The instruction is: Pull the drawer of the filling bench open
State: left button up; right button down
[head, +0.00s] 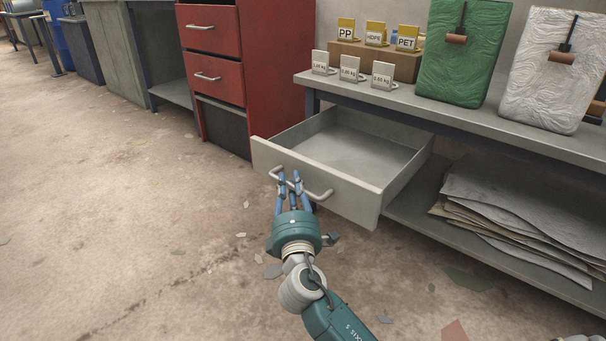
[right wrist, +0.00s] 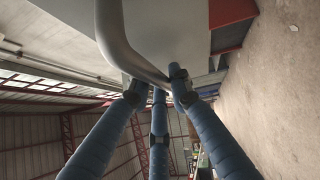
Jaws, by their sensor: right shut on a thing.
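The grey drawer (head: 335,180) of the filling bench (head: 440,108) is pulled well out and its inside is empty. Its curved metal handle (head: 318,194) is on the front panel. My right gripper (head: 289,182) is shut on the handle, its blue fingers around the bar left of the middle. In the right wrist view the handle (right wrist: 118,45) runs between the fingertips (right wrist: 158,88).
A red cabinet (head: 245,55) with two drawers stands left of the bench. Label cards (head: 350,68), a green bale (head: 463,60) and a white bale (head: 545,75) stand on the bench top. Flat sheets (head: 520,205) lie on the lower shelf. The floor in front is open with small debris.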

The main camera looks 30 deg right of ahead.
jog(key=shift+s+a+f, duration=0.1)
jog(key=shift+s+a, duration=0.15)
jog(key=shift+a, duration=0.2)
jog(key=c, duration=1.6)
grip_release()
jog(key=shift+o, duration=0.2)
jog(key=v, duration=1.2)
